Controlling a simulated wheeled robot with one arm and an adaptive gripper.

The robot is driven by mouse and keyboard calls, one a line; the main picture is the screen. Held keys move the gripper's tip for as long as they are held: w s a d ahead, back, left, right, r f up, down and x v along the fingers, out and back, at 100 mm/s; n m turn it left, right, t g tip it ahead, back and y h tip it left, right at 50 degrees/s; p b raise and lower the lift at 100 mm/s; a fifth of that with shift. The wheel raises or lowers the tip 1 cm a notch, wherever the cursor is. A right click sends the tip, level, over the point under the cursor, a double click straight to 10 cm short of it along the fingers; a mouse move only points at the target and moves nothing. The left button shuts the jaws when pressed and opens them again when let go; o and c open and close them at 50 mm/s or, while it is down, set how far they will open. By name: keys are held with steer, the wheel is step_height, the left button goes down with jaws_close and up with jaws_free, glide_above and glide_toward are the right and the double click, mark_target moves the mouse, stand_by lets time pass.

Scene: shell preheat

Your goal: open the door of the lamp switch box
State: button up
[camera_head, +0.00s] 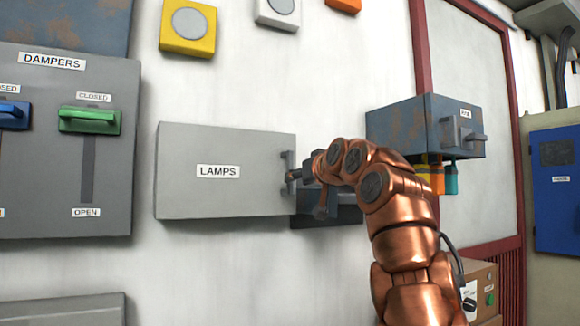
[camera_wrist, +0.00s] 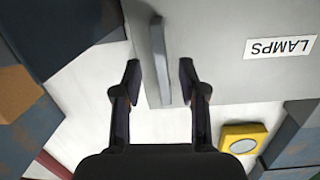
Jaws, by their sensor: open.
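The lamp switch box shows a flat light grey door (camera_head: 225,192) with a LAMPS label, left of my arm in the head view. A vertical bar handle (camera_head: 291,175) is on the door's right edge. My gripper (camera_head: 296,175) is at this handle, partly hidden by my copper arm. In the wrist view, the door (camera_wrist: 225,65) appears upside down and the handle (camera_wrist: 161,62) reaches down between the two open fingers (camera_wrist: 160,78). A gap shows on both sides of the handle. I cannot tell whether the door is shut or slightly ajar.
A grey DAMPERS panel (camera_head: 55,150) with blue and green levers is at left. A rusty blue-grey box (camera_head: 400,125) with a handle juts out at right, close to my arm. A yellow square fixture (camera_head: 188,27) is above. White wall is bare below the door.

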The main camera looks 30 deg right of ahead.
mark_target(292, 166)
steer(key=shift+n+t, duration=0.8)
steer(key=w+r+p, duration=0.2)
steer(key=w+p, duration=0.1)
steer(key=w+r+p, duration=0.1)
steer(key=p, duration=0.1)
steer(key=shift+w+d+r, duration=0.25)
steer(key=shift+d+r, duration=0.15)
steer(key=shift+w+f+p, duration=0.15)
steer(key=shift+w+p, duration=0.3)
steer(key=shift+w, duration=0.15)
steer(key=shift+c, duration=0.4)
jaws_close()
